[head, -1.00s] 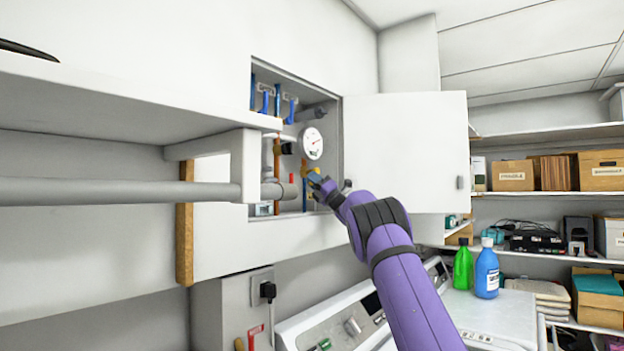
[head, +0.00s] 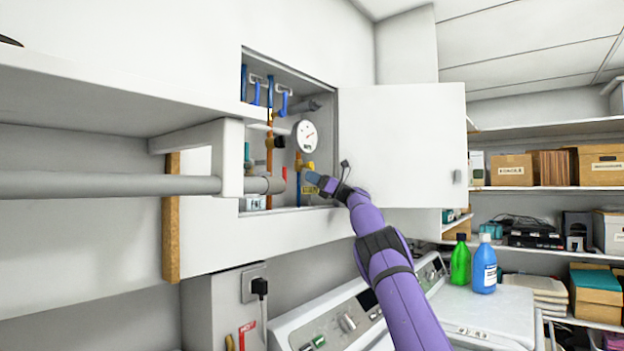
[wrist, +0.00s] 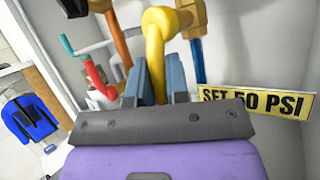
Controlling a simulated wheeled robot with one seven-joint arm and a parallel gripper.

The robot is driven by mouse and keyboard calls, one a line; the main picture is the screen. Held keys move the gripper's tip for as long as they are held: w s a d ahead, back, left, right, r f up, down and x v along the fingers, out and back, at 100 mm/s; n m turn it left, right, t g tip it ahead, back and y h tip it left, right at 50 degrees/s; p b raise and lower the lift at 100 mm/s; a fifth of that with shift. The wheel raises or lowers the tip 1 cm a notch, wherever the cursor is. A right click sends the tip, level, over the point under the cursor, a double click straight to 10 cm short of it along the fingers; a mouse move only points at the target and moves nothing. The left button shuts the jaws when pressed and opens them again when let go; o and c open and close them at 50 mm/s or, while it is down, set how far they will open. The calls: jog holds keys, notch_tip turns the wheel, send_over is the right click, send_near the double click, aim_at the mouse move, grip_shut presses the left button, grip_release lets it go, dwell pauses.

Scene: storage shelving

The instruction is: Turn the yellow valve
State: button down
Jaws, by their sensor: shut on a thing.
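The yellow valve (wrist: 155,40) shows in the wrist view as a thick curved yellow handle rising from between my gripper's fingers. My gripper (wrist: 158,80) is shut on this handle, with one blue-grey finger on each side. In the head view my gripper (head: 315,181) reaches into the open wall cabinet, at the valve's body (head: 304,165) on an orange and blue pipe. The fingers and wrist hide most of the handle there.
The cabinet door (head: 410,145) stands open to the right. A round gauge (head: 306,136) is above the valve. A grey horizontal pipe (head: 110,185) runs at the left. A yellow "SET 50 PSI" label (wrist: 252,100) is right of the fingers. Green (head: 460,262) and blue (head: 485,268) bottles stand lower right.

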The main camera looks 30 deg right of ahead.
dwell(0.4)
jog(key=c, duration=1.1)
grip_release()
jog(key=shift+d, duration=0.1)
jog(key=v, duration=1)
jog(key=shift+s+d+f, duration=0.15)
jog(key=shift+d+f, duration=0.05)
